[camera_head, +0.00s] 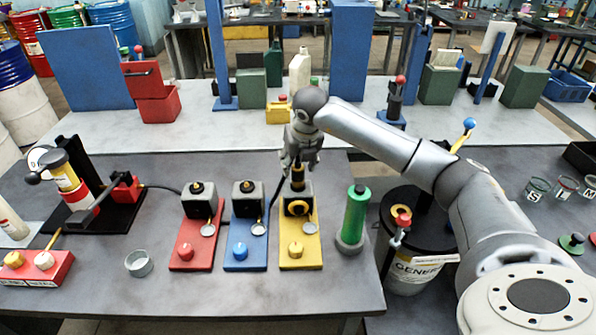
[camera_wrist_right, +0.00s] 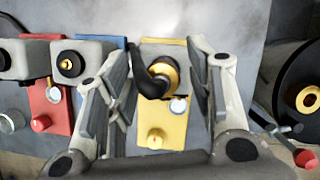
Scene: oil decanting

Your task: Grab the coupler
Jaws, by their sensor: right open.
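The coupler, seemingly the black and brass fitting (camera_head: 297,180), sits on the grey block of the yellow station (camera_head: 301,253). In the right wrist view the coupler (camera_wrist_right: 158,76) shows a brass ring with a black curved part at its left. My right gripper (camera_head: 299,155) is just above it, pointing down. In the right wrist view my right gripper (camera_wrist_right: 157,50) is open, one finger on each side of the coupler. I cannot tell whether the fingers touch it. My left gripper is not in view.
A blue station (camera_head: 247,223) and a red station (camera_head: 197,230) stand close to the left. A green cylinder (camera_head: 355,215) stands to the right, with a black-topped drum (camera_head: 411,272) beyond it. A small metal cup (camera_head: 139,263) is at the front left.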

